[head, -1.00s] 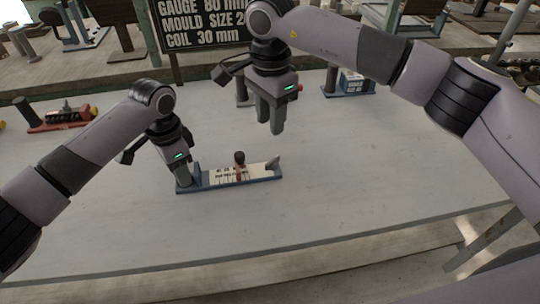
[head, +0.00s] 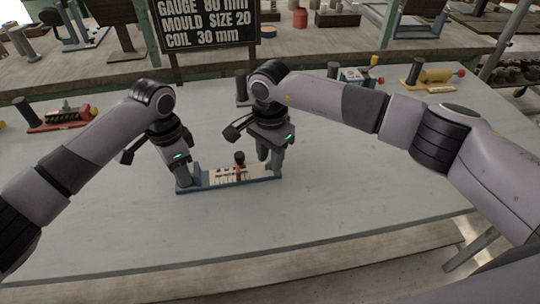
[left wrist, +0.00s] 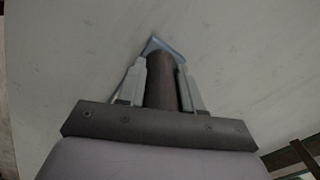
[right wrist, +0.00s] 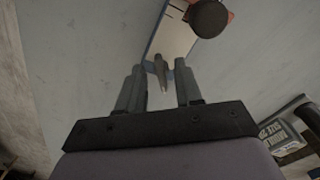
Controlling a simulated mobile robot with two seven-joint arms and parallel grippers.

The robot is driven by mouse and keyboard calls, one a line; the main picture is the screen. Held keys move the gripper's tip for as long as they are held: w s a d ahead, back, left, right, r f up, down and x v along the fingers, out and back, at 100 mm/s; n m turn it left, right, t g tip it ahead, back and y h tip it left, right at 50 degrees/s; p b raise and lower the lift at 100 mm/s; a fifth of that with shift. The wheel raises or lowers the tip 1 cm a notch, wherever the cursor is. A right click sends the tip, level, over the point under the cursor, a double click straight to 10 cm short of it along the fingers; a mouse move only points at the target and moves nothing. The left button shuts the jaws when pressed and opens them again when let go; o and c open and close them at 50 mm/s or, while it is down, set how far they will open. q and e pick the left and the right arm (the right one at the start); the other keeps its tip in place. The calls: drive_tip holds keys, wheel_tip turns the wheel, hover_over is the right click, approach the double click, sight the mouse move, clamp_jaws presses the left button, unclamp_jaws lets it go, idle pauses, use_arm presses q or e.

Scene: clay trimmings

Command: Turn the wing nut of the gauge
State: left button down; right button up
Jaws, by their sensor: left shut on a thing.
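The gauge (head: 230,183) lies on the table, a blue base with a white marked plate. A dark round-topped knob (head: 239,157) with a reddish part stands at its middle; it also shows in the right wrist view (right wrist: 208,18). My left gripper (head: 183,181) is at the gauge's left end, shut on a dark upright post (left wrist: 161,82). My right gripper (head: 270,163) is at the right end, open. In the right wrist view the grey wing nut (right wrist: 164,72) sits between its spread fingers, with gaps on both sides. The head view hides the wing nut behind that gripper.
A blue-and-white block (head: 360,76) and a yellow roller on a stand (head: 434,75) are at the back right. A lettered board (head: 205,30) stands behind. The table's front and right are clear.

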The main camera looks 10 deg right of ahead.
drive_tip(key=shift+f, duration=0.25)
clamp_jaws()
